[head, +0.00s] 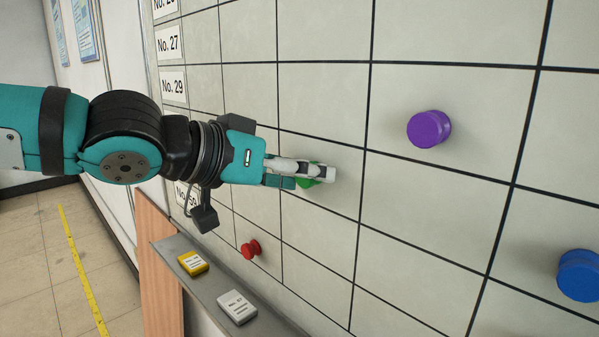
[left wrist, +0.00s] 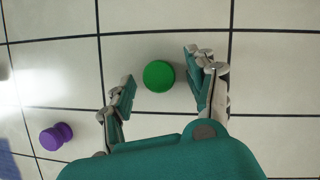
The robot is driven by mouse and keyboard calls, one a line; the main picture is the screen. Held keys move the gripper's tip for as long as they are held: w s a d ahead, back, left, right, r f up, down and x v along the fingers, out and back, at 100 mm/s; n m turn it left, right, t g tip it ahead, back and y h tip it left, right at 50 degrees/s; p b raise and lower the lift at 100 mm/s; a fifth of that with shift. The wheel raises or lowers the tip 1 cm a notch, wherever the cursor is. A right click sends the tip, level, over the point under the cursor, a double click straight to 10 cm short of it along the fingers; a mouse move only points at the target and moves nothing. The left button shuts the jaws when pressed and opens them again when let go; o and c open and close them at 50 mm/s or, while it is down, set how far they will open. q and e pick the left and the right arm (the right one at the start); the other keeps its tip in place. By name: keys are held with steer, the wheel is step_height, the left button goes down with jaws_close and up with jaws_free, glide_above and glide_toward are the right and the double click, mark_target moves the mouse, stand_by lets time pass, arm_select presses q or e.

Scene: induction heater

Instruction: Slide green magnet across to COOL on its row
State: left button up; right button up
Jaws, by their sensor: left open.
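The green magnet (left wrist: 159,76) sits on the white gridded board. In the left wrist view it lies between the two fingertips of my left gripper (left wrist: 163,88), with gaps on both sides. In the head view my left gripper (head: 300,175) reaches in from the left and its fingers hide most of the green magnet (head: 312,182). The fingers are open around the magnet. The COOL heading is not in view. My right gripper is not in view.
A purple magnet (head: 429,128) and a blue magnet (head: 578,275) are on the board to the right. A red magnet (head: 250,249) is lower left. A grey ledge (head: 215,283) below holds a yellow block (head: 192,263) and a white block (head: 237,307).

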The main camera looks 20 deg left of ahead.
arm_select(q)
steer(key=v, duration=1.2)
steer(key=shift+f, duration=0.1)
